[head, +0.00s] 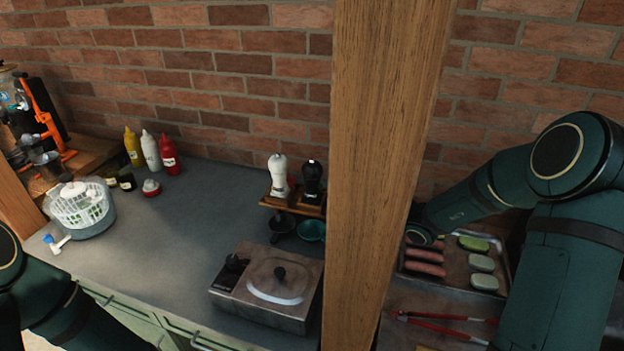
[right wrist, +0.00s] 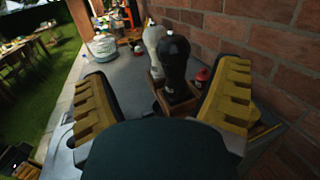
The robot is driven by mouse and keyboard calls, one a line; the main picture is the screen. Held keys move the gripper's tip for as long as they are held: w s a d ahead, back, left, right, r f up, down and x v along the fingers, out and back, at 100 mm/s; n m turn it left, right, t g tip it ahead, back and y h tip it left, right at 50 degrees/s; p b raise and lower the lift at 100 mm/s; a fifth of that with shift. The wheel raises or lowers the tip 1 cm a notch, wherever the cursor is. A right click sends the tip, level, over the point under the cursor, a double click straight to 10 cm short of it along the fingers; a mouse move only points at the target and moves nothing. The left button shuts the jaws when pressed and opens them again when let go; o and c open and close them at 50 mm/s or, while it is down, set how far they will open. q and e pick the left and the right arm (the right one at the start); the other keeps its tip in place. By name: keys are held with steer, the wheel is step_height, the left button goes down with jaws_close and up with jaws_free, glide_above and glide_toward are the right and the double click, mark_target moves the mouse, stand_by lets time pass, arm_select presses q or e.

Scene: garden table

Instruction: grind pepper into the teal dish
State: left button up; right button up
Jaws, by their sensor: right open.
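A black mill (head: 312,180) and a white mill (head: 278,178) stand upright side by side on a small wooden stand (head: 294,206) by the brick wall. The teal dish (head: 311,230) sits just below the stand, partly cut off by a wooden post; a dark dish (head: 281,225) is left of it. In the right wrist view my right gripper (right wrist: 162,98) is open and empty, its yellow-padded fingers spread wide. The black mill (right wrist: 174,62) is ahead between them, with the white mill (right wrist: 153,40) behind. The post hides this gripper in the head view. My left gripper is out of view.
The thick wooden post (head: 385,170) stands before the counter. A grey cooker with a lid (head: 268,287) is in front of the dishes. Sauce bottles (head: 150,150) and a salad spinner (head: 82,208) are at left. A food tray (head: 462,262) is at right.

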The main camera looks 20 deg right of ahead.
mark_target(320, 176)
steer(key=w+a+h, duration=0.1)
steer(key=w, duration=0.2)
steer(key=w+a+f+m, duration=0.1)
steer(key=w+a, duration=0.1)
steer(key=w, duration=0.1)
steer(key=w+a+f+h, duration=0.1)
steer(key=w+a, duration=0.1)
steer(key=w, duration=0.2)
steer(key=shift+f+m+t+h, duration=0.2)
steer(key=shift+m+t+h, duration=0.1)
steer(key=shift+m, duration=0.1)
steer(key=c, duration=1.2)
